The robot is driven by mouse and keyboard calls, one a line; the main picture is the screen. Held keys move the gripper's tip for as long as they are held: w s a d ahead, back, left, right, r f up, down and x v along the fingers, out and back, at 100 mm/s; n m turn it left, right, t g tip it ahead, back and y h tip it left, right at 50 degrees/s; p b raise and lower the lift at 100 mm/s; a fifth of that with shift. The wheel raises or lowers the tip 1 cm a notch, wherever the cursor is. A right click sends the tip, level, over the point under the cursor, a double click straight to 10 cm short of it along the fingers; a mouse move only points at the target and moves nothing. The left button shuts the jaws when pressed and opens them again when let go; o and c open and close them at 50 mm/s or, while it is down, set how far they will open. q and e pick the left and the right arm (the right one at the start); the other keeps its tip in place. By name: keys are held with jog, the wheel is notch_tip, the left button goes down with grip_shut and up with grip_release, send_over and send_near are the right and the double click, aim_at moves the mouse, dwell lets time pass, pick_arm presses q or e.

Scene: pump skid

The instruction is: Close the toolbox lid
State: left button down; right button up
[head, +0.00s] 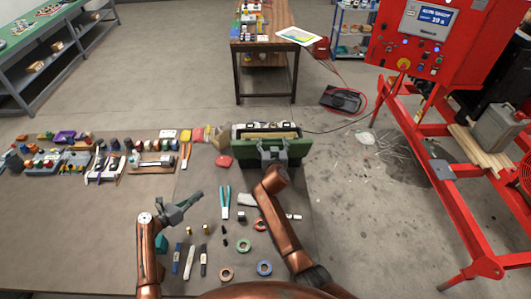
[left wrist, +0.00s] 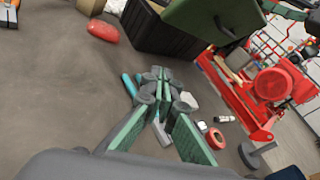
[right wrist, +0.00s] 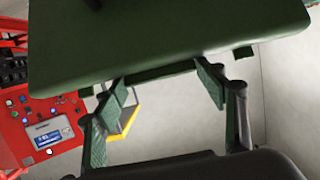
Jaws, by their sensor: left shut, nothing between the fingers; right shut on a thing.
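The toolbox (head: 236,131) stands at the right end of the grey work surface, its dark body also in the left wrist view (left wrist: 165,32). Its green lid (head: 249,155) is open and stands up on the near side, with the inside of the box showing behind it. My right gripper (head: 273,150) is shut on the lid; in the right wrist view the green lid (right wrist: 170,35) fills the top, and its exact contact is partly hidden. My left gripper (head: 197,198) is shut and empty, low over the surface, left of and nearer than the toolbox.
Teal-handled pliers (head: 226,198), tape rolls (head: 264,268) and small parts lie between my arms. A red pouch (head: 224,161) lies left of the toolbox. Many tools crowd the left side. A red pump skid (head: 420,120) stands right; the floor between is mostly open.

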pick_arm(q)
jog(key=w+d+r+n+t+h, duration=0.1)
jog(key=d+r+n+h, duration=0.1)
jog(key=d, duration=0.5)
jog(key=w+d+r+n+h, duration=0.1)
jog(key=d+r+n, duration=0.2)
jog(key=d, duration=0.3)
pick_arm(e)
jog(key=shift+a+r, duration=0.1)
jog(key=shift+r, duration=0.2)
pick_arm(q)
jog(key=n+t+h, duration=0.1)
jog(key=n+h, duration=0.2)
jog(key=n, duration=0.1)
send_near(272, 145)
jog(key=d, duration=0.4)
jog(key=shift+w+r, duration=0.35)
jog(key=shift+w, duration=0.6)
jog(key=shift+w+r, duration=0.3)
jog(key=shift+w, duration=0.6)
pick_arm(e)
jog(key=shift+f, duration=0.1)
